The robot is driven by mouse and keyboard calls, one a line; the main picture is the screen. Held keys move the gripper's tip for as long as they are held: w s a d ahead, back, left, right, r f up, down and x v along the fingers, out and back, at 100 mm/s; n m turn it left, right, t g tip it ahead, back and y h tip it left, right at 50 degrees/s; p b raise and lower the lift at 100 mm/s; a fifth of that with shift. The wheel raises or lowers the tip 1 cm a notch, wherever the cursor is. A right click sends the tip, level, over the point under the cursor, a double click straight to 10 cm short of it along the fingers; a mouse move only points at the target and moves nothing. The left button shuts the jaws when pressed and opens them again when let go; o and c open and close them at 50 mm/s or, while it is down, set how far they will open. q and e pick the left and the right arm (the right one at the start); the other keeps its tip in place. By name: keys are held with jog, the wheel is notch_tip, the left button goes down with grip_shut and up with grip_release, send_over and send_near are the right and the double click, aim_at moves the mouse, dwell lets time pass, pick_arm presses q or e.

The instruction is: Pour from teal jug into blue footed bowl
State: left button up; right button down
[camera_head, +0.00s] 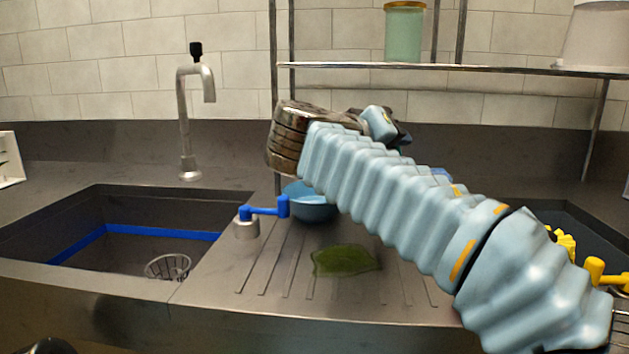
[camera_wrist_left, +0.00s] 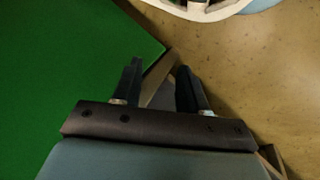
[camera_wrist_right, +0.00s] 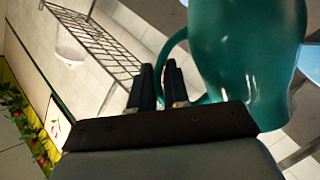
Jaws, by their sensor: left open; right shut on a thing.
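The teal jug (camera_wrist_right: 250,60) fills the upper right of the right wrist view, with its handle on the side toward the fingers. My right gripper (camera_wrist_right: 160,88) is shut on the jug's handle. In the head view my right arm hides the jug and the fingertips. The blue footed bowl (camera_head: 312,206) stands on the drainboard below my right wrist, partly covered by the arm; its foot is hard to see. My left gripper (camera_wrist_left: 160,85) is open and empty in the left wrist view, away from the counter. The jug's contents and exact tilt cannot be told.
A blue-handled tap part (camera_head: 265,211) stands just left of the bowl. A green patch (camera_head: 345,260) lies on the drainboard in front. A sink (camera_head: 170,205) with a faucet (camera_head: 188,120) is left. A shelf (camera_head: 480,69) holds a green jar (camera_head: 405,35) above.

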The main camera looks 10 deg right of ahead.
jog(key=shift+w+a+r+n+p, duration=0.1)
jog(key=shift+a+n+p, duration=0.05)
jog(key=shift+n+p, duration=0.15)
jog(key=shift+w+a+r+n+p, duration=0.1)
jog(key=shift+a+r+n+p, duration=0.15)
jog(key=shift+p, duration=0.25)
jog(key=shift+w+h, duration=0.1)
jog(key=shift+h, duration=0.2)
jog(key=shift+w+a+r+n+p, duration=0.2)
jog(key=shift+a+n+p, duration=0.15)
jog(key=shift+n+p, duration=0.5)
jog(key=shift+w+a+r+n+h+p, duration=0.25)
jog(key=shift+a+r+n+h+p, duration=0.25)
jog(key=shift+p, duration=1)
jog(key=shift+w, duration=0.1)
